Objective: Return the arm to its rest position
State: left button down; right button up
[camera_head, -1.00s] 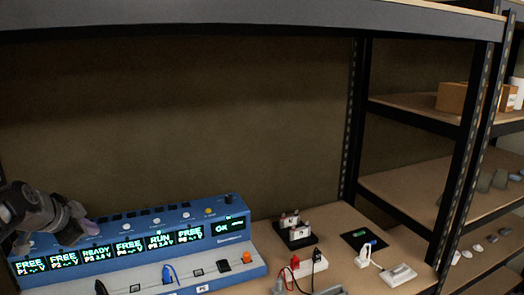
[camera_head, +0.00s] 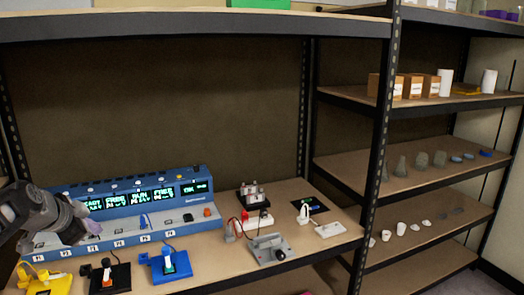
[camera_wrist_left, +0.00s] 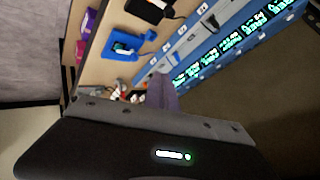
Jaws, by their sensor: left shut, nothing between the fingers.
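My left gripper (camera_head: 88,222) is at the left edge of the head view, grey and black with purplish fingertips. It is above the left part of the blue multi-port device (camera_head: 120,195) and hides some of its displays and front. It is shut and holds nothing. In the left wrist view its fingers (camera_wrist_left: 160,95) point up the picture beyond the dark gripper body, with the blue device (camera_wrist_left: 235,45) to the right. I cannot tell any gap between gripper and device. My right gripper is in neither view.
A yellow base (camera_head: 48,284), a black base (camera_head: 105,277) and a blue base (camera_head: 171,266) stand at the bench front. A grey metal fixture (camera_head: 270,248) stands right of them. A shelf post (camera_head: 382,130) rises between the bench and shelves with boxes and glassware.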

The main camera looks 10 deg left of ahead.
pick_arm(q)
jog(key=w+d+f+n, duration=0.1)
jog(key=d+f+n, duration=0.1)
jog(key=f+n, duration=0.45)
jog(key=w+d+f+n, duration=0.1)
jog(key=d+f+n, duration=0.15)
jog(key=f, duration=0.75)
jog(key=s+d+f+n+g+h, duration=0.1)
jog(key=s+d+f+n+g, duration=0.2)
jog(key=d+f, duration=1)
jog(key=s+d+f+g+h, duration=0.1)
jog(key=s+d+f+h, duration=0.1)
jog(key=s+d+f, duration=1)
jog(key=s+d+f+m+g+h, duration=0.1)
jog(key=s+d+f+g, duration=0.1)
jog(key=s+d, duration=0.4)
jog(key=s+d+f+m+g+p, duration=0.1)
jog(key=s+d+f, duration=0.3)
jog(key=s, duration=0.6)
jog(key=shift+s+d+f+g+h, duration=0.25)
jog(key=shift+d+f+g+h, duration=0.15)
jog(key=shift+d+g, duration=0.6)
